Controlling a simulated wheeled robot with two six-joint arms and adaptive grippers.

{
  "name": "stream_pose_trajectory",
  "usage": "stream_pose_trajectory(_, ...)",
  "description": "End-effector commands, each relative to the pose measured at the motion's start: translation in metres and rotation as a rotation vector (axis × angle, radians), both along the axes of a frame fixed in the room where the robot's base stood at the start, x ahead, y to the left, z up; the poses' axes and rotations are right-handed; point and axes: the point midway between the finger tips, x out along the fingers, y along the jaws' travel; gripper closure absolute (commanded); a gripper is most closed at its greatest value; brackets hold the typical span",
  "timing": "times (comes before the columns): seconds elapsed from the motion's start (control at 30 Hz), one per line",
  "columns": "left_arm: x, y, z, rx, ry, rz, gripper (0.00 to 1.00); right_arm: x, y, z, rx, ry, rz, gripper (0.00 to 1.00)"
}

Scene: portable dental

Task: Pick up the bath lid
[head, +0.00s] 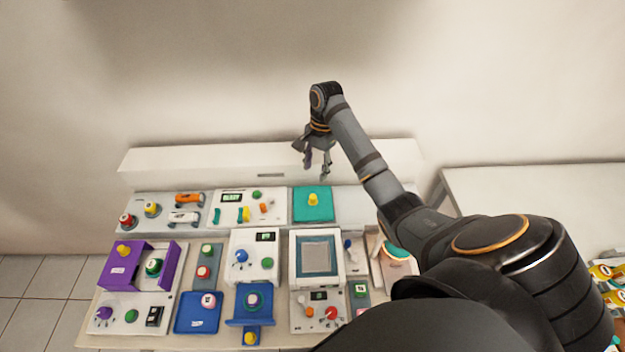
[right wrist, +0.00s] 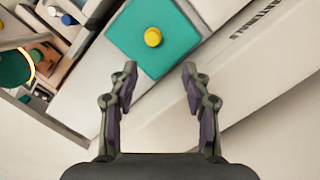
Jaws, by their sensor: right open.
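A teal square plate with a yellow knob, which looks like the bath lid (head: 301,213), lies flat at the back right of the bench. Its yellow knob (head: 313,199) stands near the middle of it. In the right wrist view the lid (right wrist: 133,32) is beyond the fingertips, with the knob (right wrist: 153,37) roughly centred between them. My right gripper (head: 316,168) hangs above and behind the lid, fingers down. It also shows in the right wrist view (right wrist: 158,72), open and empty, apart from the knob. My left gripper is not in view.
A long white raised box (head: 200,160) runs along the back behind the lid. A white panel with a display (head: 232,198) is left of the lid. A boxy unit with a grey screen (head: 316,256) stands in front. A second white table (head: 540,185) is at right.

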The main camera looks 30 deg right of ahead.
Motion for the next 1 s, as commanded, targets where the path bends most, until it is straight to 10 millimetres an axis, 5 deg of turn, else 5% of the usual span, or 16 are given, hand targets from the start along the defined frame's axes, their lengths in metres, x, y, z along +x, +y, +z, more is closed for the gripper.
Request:
stream_pose_trajectory(0.17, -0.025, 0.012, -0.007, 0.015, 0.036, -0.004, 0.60, 0.000, 0.001, -0.006, 0.001, 0.000, 0.001, 0.52)
stream_pose_trajectory(0.37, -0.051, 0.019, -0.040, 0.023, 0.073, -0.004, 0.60, -0.002, 0.005, -0.040, 0.000, 0.000, 0.001, 0.52)
stream_pose_trajectory(0.7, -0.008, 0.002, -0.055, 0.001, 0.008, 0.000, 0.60, -0.005, 0.009, -0.066, 0.001, 0.001, 0.000, 0.52)
stream_pose_trajectory(1.0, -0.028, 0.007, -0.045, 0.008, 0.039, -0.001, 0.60, -0.009, 0.014, -0.103, 0.001, 0.001, 0.001, 0.52)
